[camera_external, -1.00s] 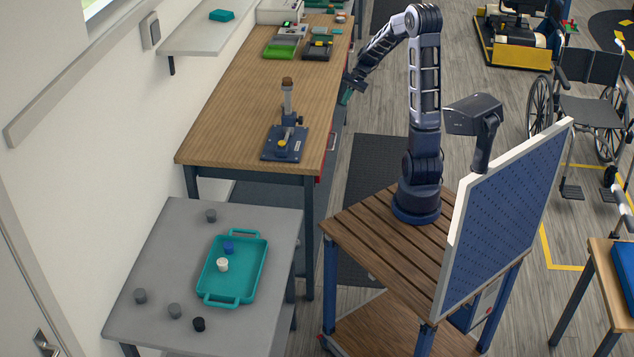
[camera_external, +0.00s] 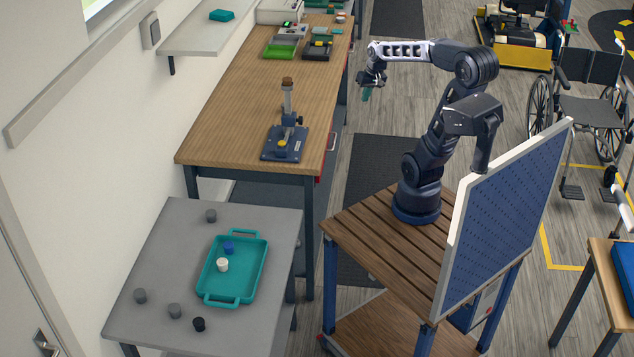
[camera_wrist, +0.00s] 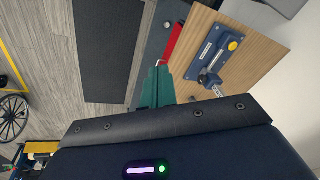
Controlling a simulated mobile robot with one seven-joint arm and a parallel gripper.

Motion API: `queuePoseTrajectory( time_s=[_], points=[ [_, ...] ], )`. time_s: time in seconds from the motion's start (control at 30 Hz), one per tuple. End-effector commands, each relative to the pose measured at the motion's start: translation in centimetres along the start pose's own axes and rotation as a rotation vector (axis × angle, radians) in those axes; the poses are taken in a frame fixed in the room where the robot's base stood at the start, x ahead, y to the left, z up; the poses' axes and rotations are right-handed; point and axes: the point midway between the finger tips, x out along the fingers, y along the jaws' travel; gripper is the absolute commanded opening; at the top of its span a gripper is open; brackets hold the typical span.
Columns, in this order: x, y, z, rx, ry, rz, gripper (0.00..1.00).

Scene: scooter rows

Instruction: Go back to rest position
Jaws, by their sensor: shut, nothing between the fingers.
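My gripper (camera_external: 367,92) is at the end of my raised arm, in the air beside the right edge of the wooden workbench. Its teal fingers point down and are closed with nothing between them. In the wrist view the teal fingers (camera_wrist: 157,88) show together over the floor, near the bench edge. My arm's base stands on the slatted wooden cart (camera_external: 350,226), with the elbow bent up and back to the right.
A blue press-like fixture (camera_external: 284,145) stands on the workbench (camera_external: 235,120). A teal tray (camera_external: 233,292) with a blue and a white piece sits on the grey table (camera_external: 165,255), with several loose pieces around. A blue pegboard panel (camera_external: 510,215) rises at the cart's right.

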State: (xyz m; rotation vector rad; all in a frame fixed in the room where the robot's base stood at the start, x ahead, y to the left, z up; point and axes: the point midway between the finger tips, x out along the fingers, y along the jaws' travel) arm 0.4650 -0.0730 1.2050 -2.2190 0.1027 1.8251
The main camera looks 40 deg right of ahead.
Motion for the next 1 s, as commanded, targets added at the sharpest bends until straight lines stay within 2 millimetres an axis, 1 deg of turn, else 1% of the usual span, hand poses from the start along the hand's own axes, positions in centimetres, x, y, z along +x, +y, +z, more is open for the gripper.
queuePoseTrajectory(
  time_s=[0.03,0.2,0.3,0.43,0.6,1.0],
  points=[
    [-0.7,0.1,1.0,-0.031,0.025,0.010,0.00],
    [-2.1,0.7,3.8,-0.127,0.098,0.044,0.00],
    [-2.8,1.2,5.2,-0.177,0.138,0.061,0.00],
    [-3.4,1.8,6.7,-0.226,0.177,0.077,0.00],
    [-3.6,2.2,7.6,-0.259,0.202,0.088,0.00],
    [-3.7,2.2,7.7,-0.263,0.205,0.090,0.00]
  ],
)
